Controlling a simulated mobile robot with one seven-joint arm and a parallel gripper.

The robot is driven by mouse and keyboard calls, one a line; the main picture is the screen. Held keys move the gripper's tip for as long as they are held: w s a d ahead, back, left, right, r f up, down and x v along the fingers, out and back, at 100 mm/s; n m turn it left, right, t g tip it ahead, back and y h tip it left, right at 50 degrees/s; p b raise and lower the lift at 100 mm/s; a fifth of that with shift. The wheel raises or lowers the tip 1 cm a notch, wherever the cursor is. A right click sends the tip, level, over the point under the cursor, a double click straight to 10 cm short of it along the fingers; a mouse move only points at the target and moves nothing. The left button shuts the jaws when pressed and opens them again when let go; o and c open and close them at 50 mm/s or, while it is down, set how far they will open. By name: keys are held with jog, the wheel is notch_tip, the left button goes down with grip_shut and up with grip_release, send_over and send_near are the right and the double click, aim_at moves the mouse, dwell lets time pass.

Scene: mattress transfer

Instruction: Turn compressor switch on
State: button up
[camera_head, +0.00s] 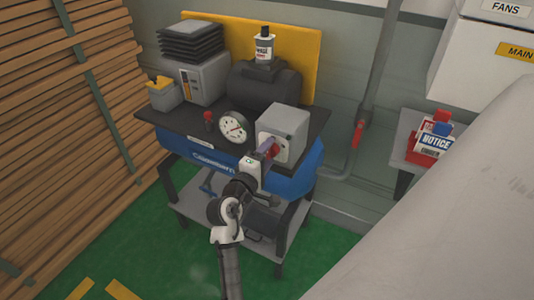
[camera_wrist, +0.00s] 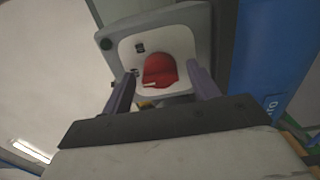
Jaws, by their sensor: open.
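In the wrist view the box face shows a white plate (camera_wrist: 126,50) with a red rotary knob (camera_wrist: 160,70). My gripper (camera_head: 267,150) is right in front of the box. In the wrist view my gripper (camera_wrist: 162,92) is open, with one finger on each side of the red knob. Whether the fingers touch the knob I cannot tell. In the head view the gripper mostly hides the knob.
A pressure gauge (camera_head: 233,127) stands left of the switch box. A pipe with a red valve handle (camera_head: 358,133) runs to the right. Stacked planks (camera_head: 60,110) line the left side. Green floor (camera_head: 150,250) is clear in front.

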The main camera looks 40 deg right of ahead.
jog(key=c, duration=1)
jog(key=shift+f+m+b, duration=0.1)
jog(key=shift+m+b, duration=0.2)
jog(key=shift+b, duration=0.15)
jog(key=shift+m+b, duration=4.8)
jog(key=shift+m, duration=0.8)
